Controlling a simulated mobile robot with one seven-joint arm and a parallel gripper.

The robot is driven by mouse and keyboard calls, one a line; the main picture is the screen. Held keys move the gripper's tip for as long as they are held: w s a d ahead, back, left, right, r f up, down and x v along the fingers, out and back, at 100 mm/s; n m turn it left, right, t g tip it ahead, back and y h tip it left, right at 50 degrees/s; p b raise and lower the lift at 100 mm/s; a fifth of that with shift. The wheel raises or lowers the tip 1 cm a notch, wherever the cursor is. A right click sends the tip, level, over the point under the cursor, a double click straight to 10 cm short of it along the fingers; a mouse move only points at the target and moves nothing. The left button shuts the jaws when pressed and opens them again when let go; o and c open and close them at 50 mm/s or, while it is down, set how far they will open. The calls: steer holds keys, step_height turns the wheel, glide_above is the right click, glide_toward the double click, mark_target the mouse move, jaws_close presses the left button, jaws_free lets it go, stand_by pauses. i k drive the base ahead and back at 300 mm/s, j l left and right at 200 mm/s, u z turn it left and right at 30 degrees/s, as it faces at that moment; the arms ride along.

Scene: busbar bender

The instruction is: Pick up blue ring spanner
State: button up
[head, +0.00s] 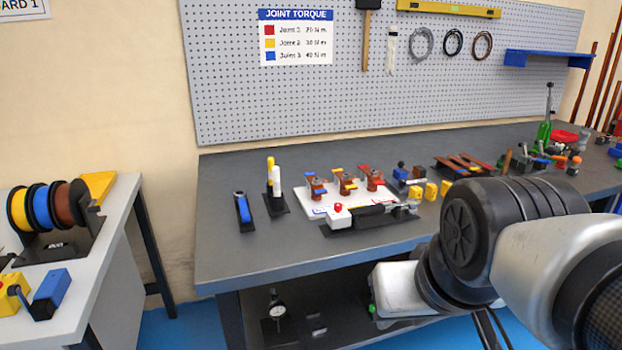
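A slim blue tool (243,212) stands in a small black holder at the left of the grey workbench (225,258). It could be the blue ring spanner, but it is too small for me to make out a ring end. My arm reaches in from the right edge, in front of the bench. My gripper's fingers do not show, so I cannot see what they hold. My arm hides part of the bench's right front.
A black stand (276,203) with yellow and white handles is right of the blue tool. A white board (316,204) with copper joints lies mid-bench, with a red-buttoned device (340,214) before it. Clutter fills the right end. The bench's front left is clear.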

mark_target(245, 214)
steer(key=i+j+u, duration=0.5)
steer(key=i, duration=0.25)
